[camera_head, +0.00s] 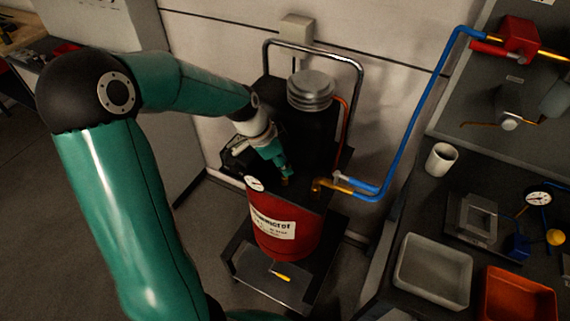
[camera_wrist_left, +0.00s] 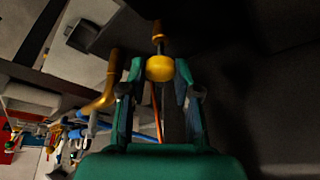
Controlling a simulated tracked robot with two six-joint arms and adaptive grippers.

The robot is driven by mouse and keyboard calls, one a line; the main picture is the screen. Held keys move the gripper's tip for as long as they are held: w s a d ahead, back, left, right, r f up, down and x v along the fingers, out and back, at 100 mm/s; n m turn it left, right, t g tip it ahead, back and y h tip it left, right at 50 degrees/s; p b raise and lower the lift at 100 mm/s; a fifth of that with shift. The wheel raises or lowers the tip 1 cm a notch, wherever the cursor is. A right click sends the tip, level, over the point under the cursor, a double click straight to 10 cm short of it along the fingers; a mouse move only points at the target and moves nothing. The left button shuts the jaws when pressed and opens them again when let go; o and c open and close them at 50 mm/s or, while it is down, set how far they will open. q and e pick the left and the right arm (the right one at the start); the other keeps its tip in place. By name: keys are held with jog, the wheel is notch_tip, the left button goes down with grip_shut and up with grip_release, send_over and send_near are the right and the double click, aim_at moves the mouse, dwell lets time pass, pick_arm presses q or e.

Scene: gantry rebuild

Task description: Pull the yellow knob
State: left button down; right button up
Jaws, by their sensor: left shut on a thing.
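My left gripper (camera_head: 282,171) reaches down to the top of a red tank (camera_head: 285,232) on a cart. In the left wrist view, the gripper's two fingers (camera_wrist_left: 160,76) stand on either side of a round yellow knob (camera_wrist_left: 159,67) and are shut on it. The knob sits on a thin dark stem with a brass fitting (camera_wrist_left: 158,38) beyond it. In the head view the fingers largely hide the knob. My right gripper is in neither view.
A pressure gauge (camera_head: 254,184) is on the tank just left of my gripper. A brass elbow (camera_head: 322,186) with a blue hose (camera_head: 419,103) is on its right. A chrome handle frame (camera_head: 357,92) stands behind. The right bench holds a grey tray (camera_head: 433,302) and white cup (camera_head: 441,158).

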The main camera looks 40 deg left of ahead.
pick_arm(q)
jog(key=shift+r, duration=0.5)
jog(key=c, duration=0.8)
grip_release()
jog(key=v, duration=1.1)
jog(key=shift+s+a+r, duration=0.15)
jog(key=shift+s+r, duration=0.05)
jog(key=shift+r, duration=0.15)
